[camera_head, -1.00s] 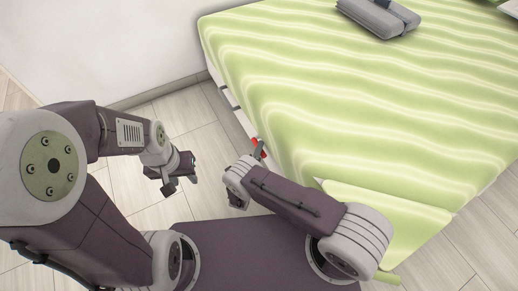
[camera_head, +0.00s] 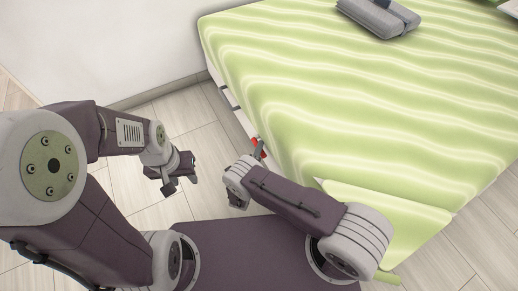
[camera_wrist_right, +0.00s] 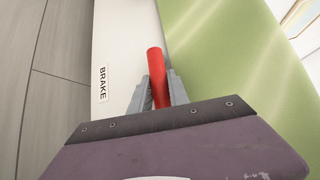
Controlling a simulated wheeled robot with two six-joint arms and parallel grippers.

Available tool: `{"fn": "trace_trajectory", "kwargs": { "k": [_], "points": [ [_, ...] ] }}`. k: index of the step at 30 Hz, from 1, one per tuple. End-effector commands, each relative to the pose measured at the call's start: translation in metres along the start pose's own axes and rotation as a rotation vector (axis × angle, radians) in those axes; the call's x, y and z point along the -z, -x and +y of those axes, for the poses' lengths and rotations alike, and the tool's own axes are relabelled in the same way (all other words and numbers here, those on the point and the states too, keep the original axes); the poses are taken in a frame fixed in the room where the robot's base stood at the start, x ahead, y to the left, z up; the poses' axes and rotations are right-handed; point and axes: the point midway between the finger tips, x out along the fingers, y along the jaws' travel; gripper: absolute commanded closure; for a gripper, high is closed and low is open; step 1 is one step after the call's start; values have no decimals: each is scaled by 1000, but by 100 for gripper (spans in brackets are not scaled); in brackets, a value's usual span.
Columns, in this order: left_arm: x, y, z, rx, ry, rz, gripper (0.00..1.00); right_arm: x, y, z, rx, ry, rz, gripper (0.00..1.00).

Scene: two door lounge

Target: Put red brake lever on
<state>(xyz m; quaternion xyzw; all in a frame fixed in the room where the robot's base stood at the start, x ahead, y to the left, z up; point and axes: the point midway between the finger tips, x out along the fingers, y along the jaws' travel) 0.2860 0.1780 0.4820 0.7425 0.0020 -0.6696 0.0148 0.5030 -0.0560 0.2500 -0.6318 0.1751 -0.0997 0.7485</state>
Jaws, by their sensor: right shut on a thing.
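The red brake lever (camera_wrist_right: 156,66) shows in the right wrist view as a red rod between the two fingers of my right gripper (camera_wrist_right: 158,88). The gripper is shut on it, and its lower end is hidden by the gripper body. A white label reading BRAKE (camera_wrist_right: 103,84) is on the white side panel just left of the lever. In the head view, a bit of the red lever (camera_head: 257,145) shows at my right gripper (camera_head: 259,150), beside the bed's side. My left gripper (camera_head: 181,185) hangs over the floor at left, apart from the bed; its finger gap is unclear.
The bed with a green wavy cover (camera_head: 360,90) fills the right side. A grey folded item (camera_head: 378,18) lies on it at the back. A white wall (camera_head: 100,45) stands at the back left. Pale plank floor (camera_head: 205,140) is free between wall and bed.

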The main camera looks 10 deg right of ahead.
Motion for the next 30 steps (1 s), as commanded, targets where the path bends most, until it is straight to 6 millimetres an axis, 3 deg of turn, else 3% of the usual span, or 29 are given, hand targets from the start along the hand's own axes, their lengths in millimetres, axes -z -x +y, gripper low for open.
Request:
{"fn": "trace_trajectory", "kwargs": {
  "k": [8, 30],
  "points": [
    [-1, -13, 0, 0, 0, 0, 60, 1, 0, 8, 27, -26, -9, 100],
    [-13, -124, -2, 0, 0, 0, 60, 0, -10, 36, 362, -362, -104, 100]
  ]
}}
